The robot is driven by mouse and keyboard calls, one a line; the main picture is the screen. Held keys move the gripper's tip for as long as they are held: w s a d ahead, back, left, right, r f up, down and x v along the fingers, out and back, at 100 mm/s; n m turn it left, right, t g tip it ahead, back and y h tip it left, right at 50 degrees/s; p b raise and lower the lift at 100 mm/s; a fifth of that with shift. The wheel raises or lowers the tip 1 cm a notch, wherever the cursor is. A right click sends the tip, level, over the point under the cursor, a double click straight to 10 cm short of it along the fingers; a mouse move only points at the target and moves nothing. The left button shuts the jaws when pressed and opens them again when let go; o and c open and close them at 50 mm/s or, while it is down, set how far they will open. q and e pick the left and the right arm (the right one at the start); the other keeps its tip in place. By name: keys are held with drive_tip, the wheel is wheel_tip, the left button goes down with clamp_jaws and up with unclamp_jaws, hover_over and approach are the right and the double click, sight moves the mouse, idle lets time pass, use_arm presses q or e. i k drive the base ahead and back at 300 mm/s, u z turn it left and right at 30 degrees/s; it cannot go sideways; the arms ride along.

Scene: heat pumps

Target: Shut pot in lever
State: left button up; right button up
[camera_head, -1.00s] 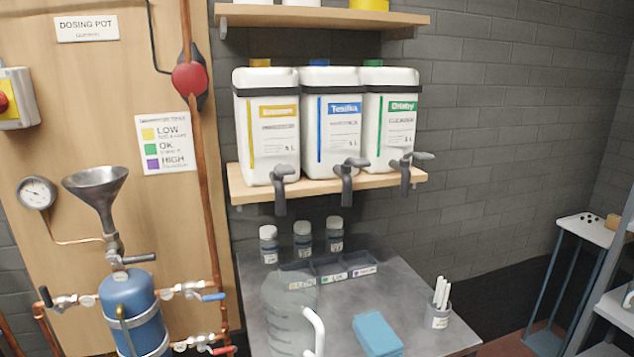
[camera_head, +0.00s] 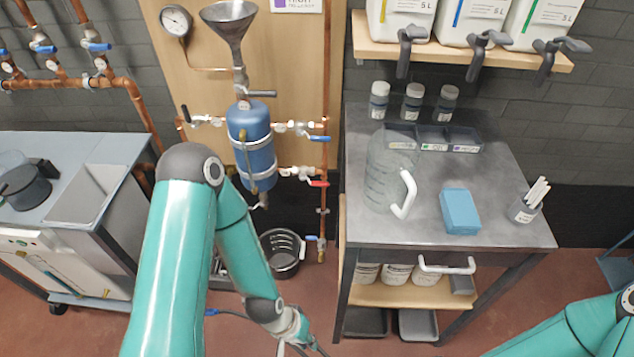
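The blue dosing pot (camera_head: 252,150) hangs on the wooden board below a metal funnel (camera_head: 230,20). A valve with an upright dark lever (camera_head: 186,114) is on the pipe left of it. To its right are a blue lever (camera_head: 319,138) and, lower, a red lever (camera_head: 318,183), both lying roughly along their pipes. A grey lever (camera_head: 262,94) is under the funnel. I cannot read which lever is the pot inlet. My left gripper (camera_head: 301,338) is low, below and right of the pot, cut by the bottom edge; its fingers are unclear. My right gripper is out of view.
A grey workbench (camera_head: 440,225) with a clear jug (camera_head: 388,170), bottles and a blue sponge (camera_head: 460,211) stands right of the pot. A dark bucket (camera_head: 282,252) is on the floor below. A blue-grey cabinet (camera_head: 75,145) is at left. Copper pipes surround the pot.

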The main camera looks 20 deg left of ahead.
sight(302, 177)
drive_tip(key=z, duration=1)
drive_tip(key=k, duration=1.2)
drive_tip(key=z, duration=1.1)
drive_tip(key=i, duration=0.05)
drive_tip(key=u, duration=2.65)
drive_tip(key=i, duration=1)
drive_tip(key=z, duration=0.05)
